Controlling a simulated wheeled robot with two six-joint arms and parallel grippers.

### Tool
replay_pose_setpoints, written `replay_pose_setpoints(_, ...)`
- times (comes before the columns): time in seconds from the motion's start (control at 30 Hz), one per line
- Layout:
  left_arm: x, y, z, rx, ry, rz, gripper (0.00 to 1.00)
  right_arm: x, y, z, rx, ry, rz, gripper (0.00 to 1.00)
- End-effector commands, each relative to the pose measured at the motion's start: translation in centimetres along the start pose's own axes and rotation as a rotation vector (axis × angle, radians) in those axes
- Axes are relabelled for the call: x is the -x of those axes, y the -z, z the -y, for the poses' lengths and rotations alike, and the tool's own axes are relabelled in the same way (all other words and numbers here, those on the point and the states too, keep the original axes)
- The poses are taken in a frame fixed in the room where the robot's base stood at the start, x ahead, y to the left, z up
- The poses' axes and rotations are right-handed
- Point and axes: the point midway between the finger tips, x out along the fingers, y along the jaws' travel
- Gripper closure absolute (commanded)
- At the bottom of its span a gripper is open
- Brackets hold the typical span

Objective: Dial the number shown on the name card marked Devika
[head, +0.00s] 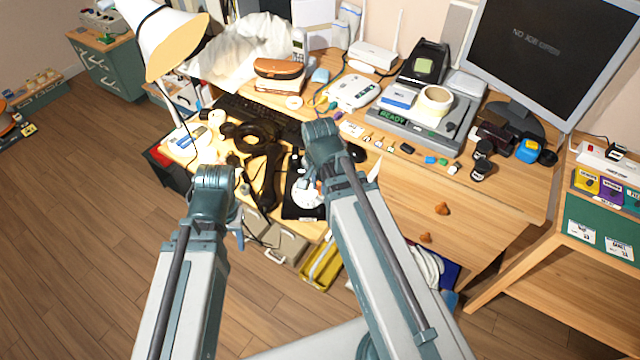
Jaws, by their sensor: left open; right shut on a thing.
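A black device with a round white disc (305,194), which looks like a dial phone, sits at the desk's front edge in the head view. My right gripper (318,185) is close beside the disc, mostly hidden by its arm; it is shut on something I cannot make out. My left gripper (240,222) is open, left of the device near the desk's front edge, and partly hidden by its own arm. Small white cards (581,232) with print lie on a green board at the right; I cannot read a name Devika on them.
The desk is crowded with a black keyboard (243,112), black coiled items (250,140), a grey device (430,125) and a monitor (545,50). A white lamp (165,40) overhangs the left side. Bare wood (495,200) lies at the desk's right front.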

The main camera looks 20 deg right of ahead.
Motion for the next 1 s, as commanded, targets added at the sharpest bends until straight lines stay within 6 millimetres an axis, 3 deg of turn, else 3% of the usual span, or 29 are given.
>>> replay_pose_setpoints(0.5, 5.7, -0.3, 0.6, 0.001, 0.0, 0.0, 0.5, 6.1, -1.4, -0.8, 0.001, 0.0, 0.0, 1.0)
replay_pose_setpoints(1.0, 5.8, -0.3, 0.6, 0.001, 0.0, 0.0, 0.5, 6.2, -1.5, -0.9, 0.0, 0.0, 0.0, 1.0)
